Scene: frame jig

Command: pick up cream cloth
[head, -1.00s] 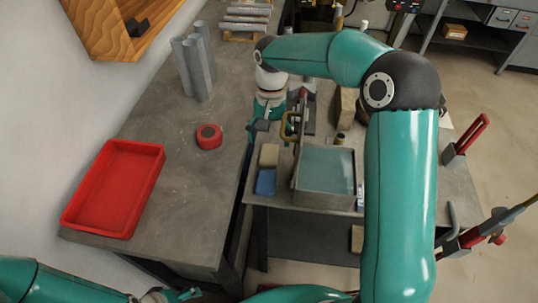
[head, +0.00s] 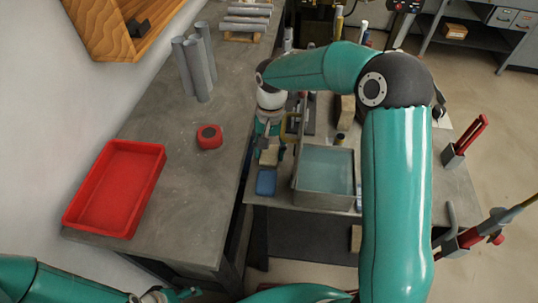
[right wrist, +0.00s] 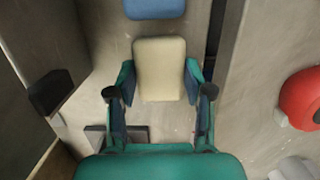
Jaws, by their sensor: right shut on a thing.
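The cream cloth (head: 268,158), a folded block-like pad, sits at the left edge of the lower bench in the head view. In the right wrist view the cream cloth (right wrist: 160,68) lies between my two fingers. My right gripper (head: 268,149) is over its far end and is shut on it; the gripper also shows in the right wrist view (right wrist: 160,84). My left gripper (head: 172,296) is at the bottom left of the head view, far from the cloth, and its jaws are too small to read.
A blue cloth (head: 266,182) lies just in front of the cream one; a metal tank of liquid (head: 325,203) stands to its right. A red tray (head: 85,222) and a red tape roll (head: 209,137) are on the left bench, with clear room between them.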

